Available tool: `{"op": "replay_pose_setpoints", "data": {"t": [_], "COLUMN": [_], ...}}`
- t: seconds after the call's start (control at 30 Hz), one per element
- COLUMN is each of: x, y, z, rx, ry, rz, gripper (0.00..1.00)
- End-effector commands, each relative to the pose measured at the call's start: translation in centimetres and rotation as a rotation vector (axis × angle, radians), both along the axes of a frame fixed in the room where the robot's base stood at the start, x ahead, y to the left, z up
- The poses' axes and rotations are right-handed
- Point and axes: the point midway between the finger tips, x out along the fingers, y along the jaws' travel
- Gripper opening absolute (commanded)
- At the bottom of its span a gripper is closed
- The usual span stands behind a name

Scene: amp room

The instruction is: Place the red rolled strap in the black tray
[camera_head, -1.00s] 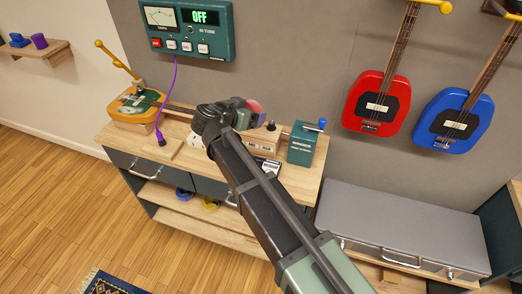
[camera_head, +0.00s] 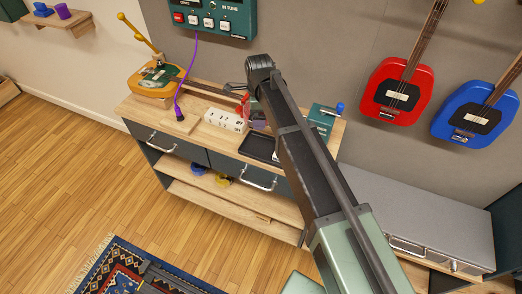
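The black tray (camera_head: 259,148) lies flat on the workbench top, partly hidden behind my arm. A small red thing (camera_head: 245,104), which may be the red rolled strap, shows just left of my arm above the bench top. I cannot tell whether it is held or resting. My arm reaches up and left across the bench, its dark end joint over the back of the bench.
A pale block with holes (camera_head: 225,120) stands left of the tray. A purple cable plug (camera_head: 180,115) and an orange instrument (camera_head: 154,80) are further left. A green box (camera_head: 322,117) is right of my arm. Blue (camera_head: 197,168) and yellow (camera_head: 222,180) rolls lie on the shelf below.

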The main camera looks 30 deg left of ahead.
Motion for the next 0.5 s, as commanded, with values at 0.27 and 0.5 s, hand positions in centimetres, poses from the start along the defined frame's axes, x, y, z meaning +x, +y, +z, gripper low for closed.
{"op": "replay_pose_setpoints", "data": {"t": [0.27, 0.5], "x": [0.0, 0.0], "y": [0.0, 0.0], "z": [-8.7, -10.1], "rx": [-0.001, 0.0], "ry": [-0.001, -0.001], "rz": [0.001, 0.001], "gripper": [0.55, 0.55]}}
